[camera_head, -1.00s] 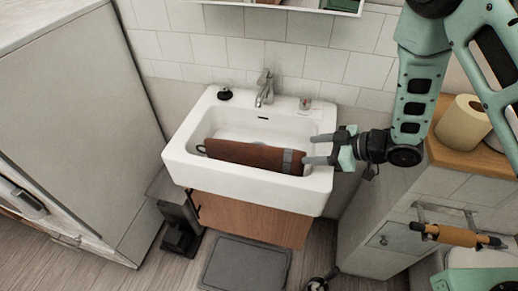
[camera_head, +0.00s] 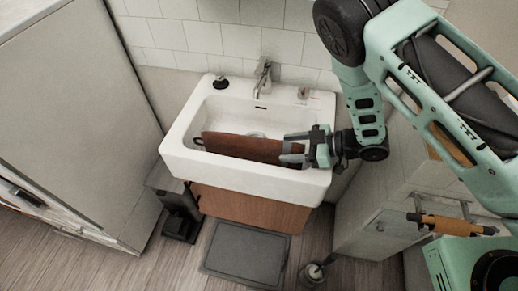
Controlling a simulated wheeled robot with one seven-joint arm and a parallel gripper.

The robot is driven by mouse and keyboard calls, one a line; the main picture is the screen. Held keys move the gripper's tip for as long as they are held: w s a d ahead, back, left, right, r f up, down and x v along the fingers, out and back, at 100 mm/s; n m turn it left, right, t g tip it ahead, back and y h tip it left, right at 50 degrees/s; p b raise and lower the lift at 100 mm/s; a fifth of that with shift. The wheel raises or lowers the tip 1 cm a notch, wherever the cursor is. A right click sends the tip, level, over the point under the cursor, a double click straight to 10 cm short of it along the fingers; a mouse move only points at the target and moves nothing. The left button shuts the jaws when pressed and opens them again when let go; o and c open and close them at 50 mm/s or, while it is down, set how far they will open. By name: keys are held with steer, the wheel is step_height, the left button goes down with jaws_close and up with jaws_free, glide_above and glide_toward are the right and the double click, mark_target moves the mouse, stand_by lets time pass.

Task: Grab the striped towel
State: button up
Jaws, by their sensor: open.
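A reddish-brown, towel-like piece (camera_head: 240,146) lies in the white sink, along its front side. It has a dark loop at its left end; its grey band, seen earlier near the right end, is now hidden by my gripper. No other striped cloth shows clearly. My gripper (camera_head: 286,148) is open at the right end of this piece, with one finger on its far side and one toward its near side. I cannot tell whether the fingers touch it.
The sink (camera_head: 178,150) has a faucet (camera_head: 262,78) at the back and a dark round item (camera_head: 220,82) on its rim. A grey mat (camera_head: 246,254) and a dark bin (camera_head: 180,222) are below. A cabinet (camera_head: 375,215) with an orange-brown roll (camera_head: 444,224) stands right.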

steer(key=shift+a, duration=0.15)
steer(key=c, duration=1.1)
